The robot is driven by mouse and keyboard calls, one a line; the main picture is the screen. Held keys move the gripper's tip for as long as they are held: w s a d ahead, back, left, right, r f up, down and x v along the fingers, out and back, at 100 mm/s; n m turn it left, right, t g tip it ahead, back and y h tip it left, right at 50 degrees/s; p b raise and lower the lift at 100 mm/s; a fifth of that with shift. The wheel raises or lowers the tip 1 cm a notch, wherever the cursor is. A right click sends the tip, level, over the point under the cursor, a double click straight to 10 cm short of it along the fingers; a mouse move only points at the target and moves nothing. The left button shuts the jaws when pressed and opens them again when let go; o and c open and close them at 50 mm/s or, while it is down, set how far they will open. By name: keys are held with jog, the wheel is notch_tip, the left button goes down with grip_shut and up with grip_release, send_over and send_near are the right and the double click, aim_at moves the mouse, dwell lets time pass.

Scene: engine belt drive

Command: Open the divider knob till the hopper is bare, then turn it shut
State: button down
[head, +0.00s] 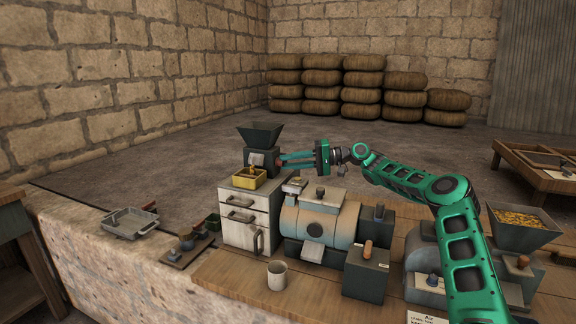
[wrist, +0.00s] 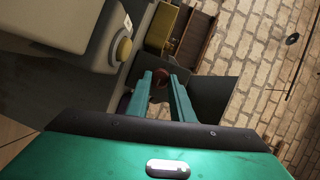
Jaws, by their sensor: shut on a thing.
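My gripper (head: 282,159) reaches left to a dark green divider box at the back of the counter. Its green fingers (wrist: 165,88) are shut on the brown divider knob (wrist: 160,76), which shows between the fingertips in the wrist view. In the head view the fingers mostly hide the knob. A dark flared hopper (head: 260,134) stands on top of the box. I see bare inner wall in it, but its bottom is hidden. A yellow tray (head: 243,183) sits below the box's front, on a white drawer cabinet (head: 237,206), with something brownish in it.
A grey-and-tan rounded machine (head: 318,222) stands right of the cabinet, beneath my arm. A second hopper (head: 520,232) at the right holds yellow grain. A metal pan (head: 130,222) and a cup (head: 277,274) stand on the counter. Stacked sacks (head: 322,78) are far behind.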

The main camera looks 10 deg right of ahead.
jog(key=shift+w+d+f, duration=0.1)
jog(key=shift+d+f, duration=0.15)
jog(key=c, duration=1.6)
grip_release()
jog(key=shift+o, duration=0.2)
jog(key=shift+a, duration=0.1)
jog(key=v, duration=1)
jog(key=shift+d, duration=0.45)
jog(key=shift+r, duration=0.1)
